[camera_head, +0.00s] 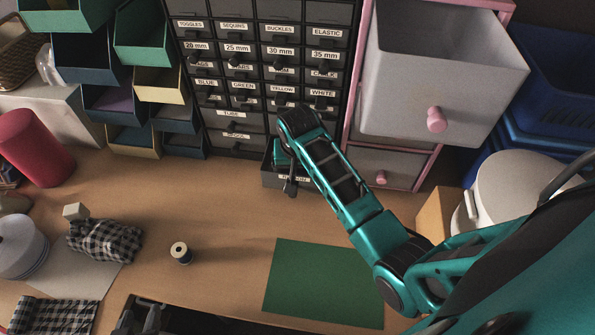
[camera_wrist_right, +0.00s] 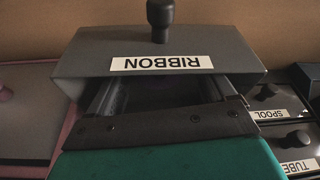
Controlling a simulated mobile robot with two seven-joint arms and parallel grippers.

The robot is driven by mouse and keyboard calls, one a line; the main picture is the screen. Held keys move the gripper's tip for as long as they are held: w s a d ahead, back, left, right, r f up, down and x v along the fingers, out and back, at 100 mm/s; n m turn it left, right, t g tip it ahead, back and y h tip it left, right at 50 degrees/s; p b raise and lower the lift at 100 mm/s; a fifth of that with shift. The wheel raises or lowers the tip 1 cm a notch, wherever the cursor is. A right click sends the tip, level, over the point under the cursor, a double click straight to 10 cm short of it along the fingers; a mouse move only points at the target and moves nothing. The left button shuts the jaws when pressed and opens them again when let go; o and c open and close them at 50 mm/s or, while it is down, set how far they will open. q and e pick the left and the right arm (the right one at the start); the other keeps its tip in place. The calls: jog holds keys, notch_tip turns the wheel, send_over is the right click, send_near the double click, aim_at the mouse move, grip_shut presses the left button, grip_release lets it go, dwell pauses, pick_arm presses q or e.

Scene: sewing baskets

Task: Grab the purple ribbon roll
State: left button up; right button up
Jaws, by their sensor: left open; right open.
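The drawer labelled RIBBON (camera_head: 270,178) is pulled open at the bottom of the dark drawer cabinet. In the right wrist view the RIBBON drawer (camera_wrist_right: 215,45) shows upside down, with its knob at the top. My right gripper (camera_head: 289,186) is at this drawer, and its open fingers (camera_wrist_right: 163,92) reach over the drawer's dark inside. I cannot make out a purple ribbon roll in either view; the drawer's inside is mostly hidden by the gripper and shadow. My left gripper (camera_head: 140,318) is open at the bottom edge of the head view, away from the drawers.
A green mat (camera_head: 320,280) and a thread spool (camera_head: 181,253) lie on the wooden table. A large grey drawer (camera_head: 430,85) juts out at right of the cabinet. Checked cloth (camera_head: 105,240) and a red cylinder (camera_head: 32,148) are at left. The table middle is mostly clear.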

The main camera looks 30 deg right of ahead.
jog(key=shift+f, duration=0.15)
jog(key=c, duration=1.1)
